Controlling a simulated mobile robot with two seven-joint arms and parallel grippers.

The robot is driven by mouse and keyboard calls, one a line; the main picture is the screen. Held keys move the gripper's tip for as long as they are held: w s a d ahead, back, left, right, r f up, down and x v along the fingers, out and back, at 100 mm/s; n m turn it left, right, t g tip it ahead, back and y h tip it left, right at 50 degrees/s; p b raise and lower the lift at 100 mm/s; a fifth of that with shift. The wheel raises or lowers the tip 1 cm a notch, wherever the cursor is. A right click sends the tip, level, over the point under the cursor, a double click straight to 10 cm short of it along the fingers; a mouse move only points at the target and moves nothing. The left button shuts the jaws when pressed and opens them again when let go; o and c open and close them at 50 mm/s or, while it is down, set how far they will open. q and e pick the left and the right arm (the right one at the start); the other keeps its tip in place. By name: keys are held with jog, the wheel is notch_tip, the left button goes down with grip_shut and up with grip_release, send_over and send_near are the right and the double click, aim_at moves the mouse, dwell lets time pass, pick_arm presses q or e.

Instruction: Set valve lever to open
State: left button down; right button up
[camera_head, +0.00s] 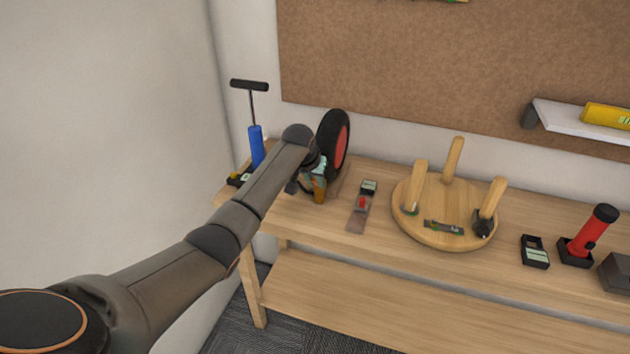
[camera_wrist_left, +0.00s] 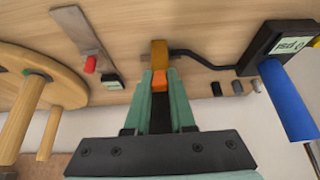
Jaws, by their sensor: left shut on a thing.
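My left gripper (camera_head: 318,170) is at the left part of the workbench, in front of the wheel. In the left wrist view its teal fingers (camera_wrist_left: 160,84) are shut on a small orange lever (camera_wrist_left: 160,77). The lever sits against a brass-coloured valve body (camera_wrist_left: 159,54), which also shows below the gripper in the head view (camera_head: 319,189). A black hose runs from the valve body towards the pump. The fingers hide part of the lever, so its exact angle is hard to tell. My right gripper is not in view.
A blue floor pump (camera_head: 256,146) with a black base (camera_wrist_left: 276,45) stands left of the gripper. A black and red wheel (camera_head: 334,143) is just behind it.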

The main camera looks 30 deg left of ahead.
pick_arm(q)
jog(key=c, duration=0.8)
grip_release()
jog(key=shift+o, duration=0.2)
jog(key=v, duration=1.2)
jog(key=shift+r+b, duration=0.2)
jog(key=shift+b, duration=0.1)
jog(key=shift+s, duration=0.15)
